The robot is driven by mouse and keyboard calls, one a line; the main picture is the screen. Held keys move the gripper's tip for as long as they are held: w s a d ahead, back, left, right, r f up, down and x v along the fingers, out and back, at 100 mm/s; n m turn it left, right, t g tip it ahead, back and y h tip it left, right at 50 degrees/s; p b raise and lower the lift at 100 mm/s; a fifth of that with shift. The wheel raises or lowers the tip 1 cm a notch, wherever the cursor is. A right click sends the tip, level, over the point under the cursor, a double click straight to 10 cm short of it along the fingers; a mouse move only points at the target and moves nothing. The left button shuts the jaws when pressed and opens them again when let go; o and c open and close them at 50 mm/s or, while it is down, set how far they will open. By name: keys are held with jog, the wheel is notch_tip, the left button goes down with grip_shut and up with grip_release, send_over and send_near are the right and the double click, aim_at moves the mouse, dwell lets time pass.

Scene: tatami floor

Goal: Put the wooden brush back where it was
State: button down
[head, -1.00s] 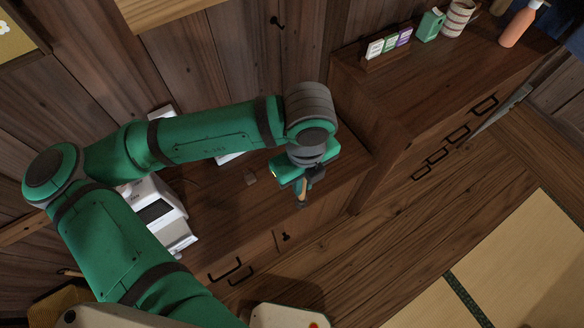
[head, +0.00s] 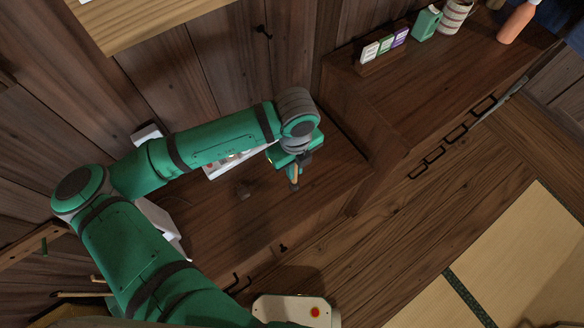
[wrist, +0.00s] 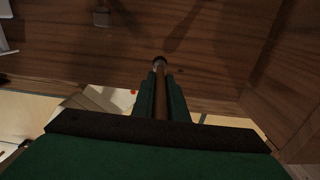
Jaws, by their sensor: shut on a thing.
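My gripper (head: 294,171) is over the lower wooden counter (head: 310,200), near its right end where the taller cabinet begins. It is shut on the wooden brush (head: 295,173), a thin brown handle that points down between the fingers. In the wrist view the brush (wrist: 160,78) sticks out past the green fingers and ends in a dark round tip. The tip looks clear of the counter top, but the height is hard to judge. The rest of the brush is hidden by the gripper.
A white device with buttons (head: 222,165) lies behind my forearm, and another white machine (head: 163,226) is partly hidden by my arm. The taller cabinet (head: 410,100) rises at the right, with small boxes (head: 384,47) and bottles on top. A wooden shelf (head: 150,18) overhangs at upper left.

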jog(key=f, duration=0.2)
jog(key=shift+w+d+f, duration=0.15)
jog(key=shift+w+f, duration=0.15)
jog(key=shift+s+a+f, duration=0.2)
jog(key=shift+s+a, duration=0.1)
jog(key=shift+s+d, duration=0.1)
jog(key=shift+f, duration=0.15)
jog(key=c, duration=1.8)
grip_release()
jog(key=shift+o, duration=0.2)
jog(key=shift+w, duration=0.25)
jog(key=shift+s+d+r, duration=0.1)
jog(key=shift+d+r, duration=0.05)
jog(key=shift+r, duration=0.15)
notch_tip(320, 180, up, 12)
jog(key=shift+f, duration=0.15)
